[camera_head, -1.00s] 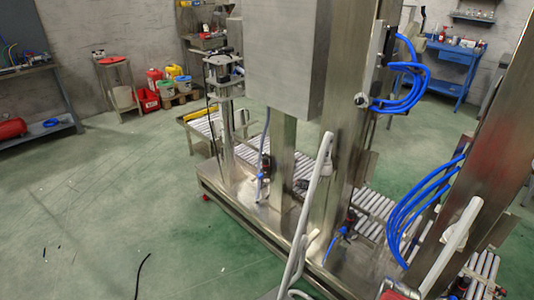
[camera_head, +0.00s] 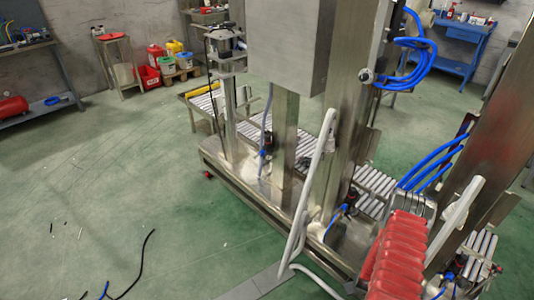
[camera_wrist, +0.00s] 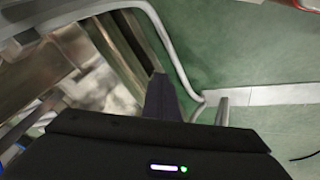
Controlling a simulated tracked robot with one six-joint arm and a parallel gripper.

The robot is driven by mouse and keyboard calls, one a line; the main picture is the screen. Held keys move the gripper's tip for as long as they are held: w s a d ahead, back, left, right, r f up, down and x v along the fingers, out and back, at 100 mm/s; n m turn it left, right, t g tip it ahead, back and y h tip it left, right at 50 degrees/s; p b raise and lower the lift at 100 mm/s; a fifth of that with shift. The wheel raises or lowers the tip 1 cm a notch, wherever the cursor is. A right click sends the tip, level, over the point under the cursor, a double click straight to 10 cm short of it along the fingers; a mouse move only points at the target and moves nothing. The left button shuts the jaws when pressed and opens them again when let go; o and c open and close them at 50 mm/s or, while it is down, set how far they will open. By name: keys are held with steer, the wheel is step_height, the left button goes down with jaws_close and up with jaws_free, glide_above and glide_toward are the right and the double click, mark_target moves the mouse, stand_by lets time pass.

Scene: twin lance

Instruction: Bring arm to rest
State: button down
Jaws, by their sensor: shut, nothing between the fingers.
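In the wrist view, my gripper (camera_wrist: 159,76) reaches forward from its dark body as one narrow dark shape, its fingers together with nothing between them. A white bent rail (camera_wrist: 176,45) and the green floor show beyond it. In the head view, a red ribbed part that looks like my arm rises at the lower right, in front of the machine. The gripper itself cannot be made out clearly there.
The steel machine (camera_head: 284,140) with a roller conveyor (camera_head: 375,182) fills the middle and right, close to the arm. Its white handrail (camera_head: 318,170) stands left of the arm. Open green floor (camera_head: 100,200) lies left, with loose dark cables (camera_head: 142,265).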

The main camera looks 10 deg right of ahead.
steer(key=w+a+r+m+g+y, duration=0.1)
steer(key=a+r, duration=0.3)
steer(key=r, duration=0.7)
steer(key=a+r+m+g+y, duration=0.1)
steer(key=a+r, duration=0.3)
steer(key=r, duration=0.8)
steer(key=w+a+r+m+g, duration=0.1)
steer(key=a+r, duration=0.3)
steer(key=r, duration=0.7)
steer(key=s+a+r+n+t, duration=0.1)
steer(key=s+a+r+t, duration=0.1)
steer(key=s+a+r, duration=0.2)
steer(key=s+a+r+n+t, duration=0.1)
steer(key=s+a+r, duration=0.3)
steer(key=a+r, duration=0.6)
steer(key=s+a+r+n+t, duration=0.1)
steer(key=s+a+r, duration=0.4)
steer(key=r, duration=1.6)
steer(key=a+t, duration=0.1)
steer(key=a, duration=0.1)
steer(key=shift+a+n+t, duration=0.3)
steer(key=shift+a, duration=0.05)
steer(key=c, duration=2.5)
jaws_free()
steer(key=shift+r, duration=0.1)
steer(key=o, duration=0.3)
